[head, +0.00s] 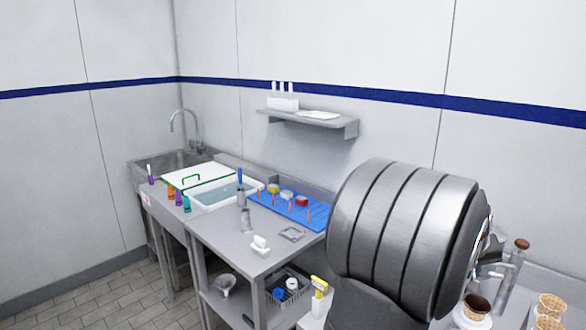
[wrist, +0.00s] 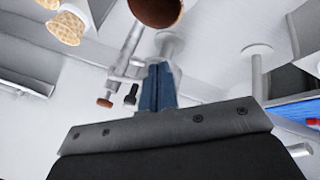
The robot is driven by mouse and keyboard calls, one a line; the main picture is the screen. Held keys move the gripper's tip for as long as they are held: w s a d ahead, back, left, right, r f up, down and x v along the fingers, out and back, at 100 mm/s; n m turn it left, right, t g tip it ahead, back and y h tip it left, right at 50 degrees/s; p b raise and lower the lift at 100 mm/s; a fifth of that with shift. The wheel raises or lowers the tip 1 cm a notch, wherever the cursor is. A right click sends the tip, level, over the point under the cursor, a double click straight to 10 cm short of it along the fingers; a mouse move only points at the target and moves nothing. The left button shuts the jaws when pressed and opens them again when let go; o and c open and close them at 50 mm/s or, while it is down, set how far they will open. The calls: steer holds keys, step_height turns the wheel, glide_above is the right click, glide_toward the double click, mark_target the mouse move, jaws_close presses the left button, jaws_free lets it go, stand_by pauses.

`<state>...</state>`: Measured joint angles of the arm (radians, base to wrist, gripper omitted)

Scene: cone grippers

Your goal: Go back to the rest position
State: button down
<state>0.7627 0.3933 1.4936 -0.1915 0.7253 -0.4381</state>
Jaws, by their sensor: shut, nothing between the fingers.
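My gripper (wrist: 158,88) shows in the wrist view as two blue-grey fingers side by side, shut with nothing between them. It points toward the top of that view, below a round brown-topped item (wrist: 157,8). In the head view my large ribbed grey arm fills the right side and hides most of the gripper. Waffle cones (wrist: 63,25) are at the upper left of the wrist view, apart from the fingers. Cones (head: 551,304) also show at the lower right of the head view.
A brown-filled cup (head: 477,306) and a brown-topped clear cylinder (head: 521,252) stand near my arm. Left are a steel counter (head: 222,241), a blue tray (head: 262,201), a water basin (head: 228,192) and a sink (head: 160,160). A wall shelf (head: 310,119) hangs behind. The floor at lower left is clear.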

steer(key=shift+w+a+m, duration=0.2)
steer(key=shift+a+m, duration=0.15)
steer(key=shift+m, duration=0.25)
steer(key=shift+g, duration=0.3)
